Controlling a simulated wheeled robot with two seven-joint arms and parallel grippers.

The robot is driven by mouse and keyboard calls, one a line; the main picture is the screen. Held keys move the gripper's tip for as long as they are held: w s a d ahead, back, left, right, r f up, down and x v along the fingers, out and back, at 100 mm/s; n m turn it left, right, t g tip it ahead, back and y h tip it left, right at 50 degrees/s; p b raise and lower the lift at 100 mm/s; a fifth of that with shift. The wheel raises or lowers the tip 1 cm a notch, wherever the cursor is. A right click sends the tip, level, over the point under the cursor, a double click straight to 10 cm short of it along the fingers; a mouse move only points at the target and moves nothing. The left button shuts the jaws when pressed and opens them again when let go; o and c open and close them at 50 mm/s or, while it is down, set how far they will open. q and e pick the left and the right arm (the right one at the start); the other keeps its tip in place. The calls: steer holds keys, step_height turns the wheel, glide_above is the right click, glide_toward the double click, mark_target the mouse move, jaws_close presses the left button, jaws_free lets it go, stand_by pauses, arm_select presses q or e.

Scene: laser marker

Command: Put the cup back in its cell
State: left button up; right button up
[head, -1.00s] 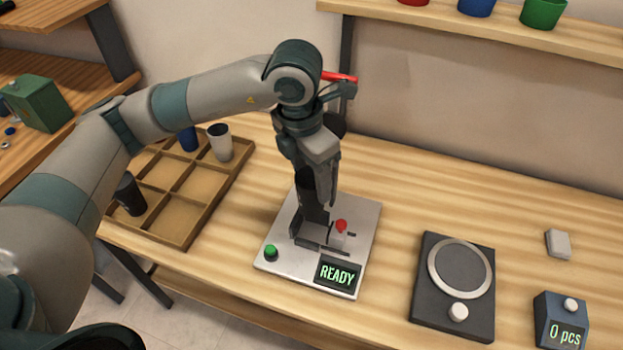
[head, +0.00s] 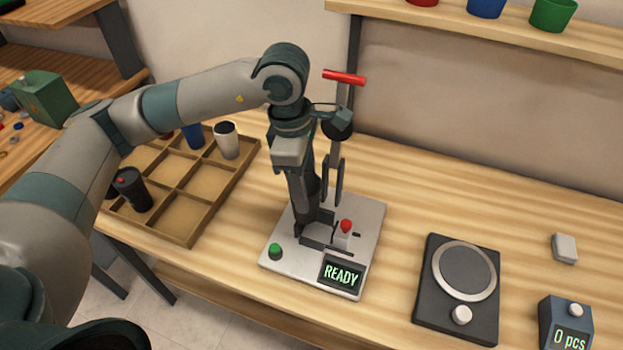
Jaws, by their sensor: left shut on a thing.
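My left gripper (head: 309,197) points down over the marker's base plate (head: 365,215). It is shut on a dark cup-like thing (head: 312,188), mostly hidden by the fingers, just above or at the dark fixture (head: 320,237). I cannot tell whether its foot touches the fixture. The wooden tray with cells (head: 185,242) stands to the left. Front and middle cells look empty; my arm covers part of the tray. My right gripper is not in view.
A dark scale (head: 458,285) and a counter box (head: 566,325) are at right. Bare table lies between tray and marker.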

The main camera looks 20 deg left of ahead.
arm_select(q)
steer(key=m, duration=0.3)
steer(key=a+m, duration=0.1)
steer(key=m, duration=0.1)
steer(key=shift+s+a+f+g, duration=0.1)
steer(key=shift+s+f+g, duration=0.2)
steer(key=shift+s, duration=0.1)
steer(key=m, duration=0.3)
steer(key=s+a+m, duration=0.1)
steer(key=m, duration=0.1)
steer(key=shift+f+m+g, duration=0.25)
steer(key=shift+m+g, duration=0.05)
steer(key=m, duration=0.3)
steer(key=s+a+m+y, duration=0.1)
steer(key=m, duration=0.5)
steer(key=shift+s+a+f, duration=0.25)
steer(key=shift+a+f, duration=0.1)
steer(key=shift+a, duration=0.05)
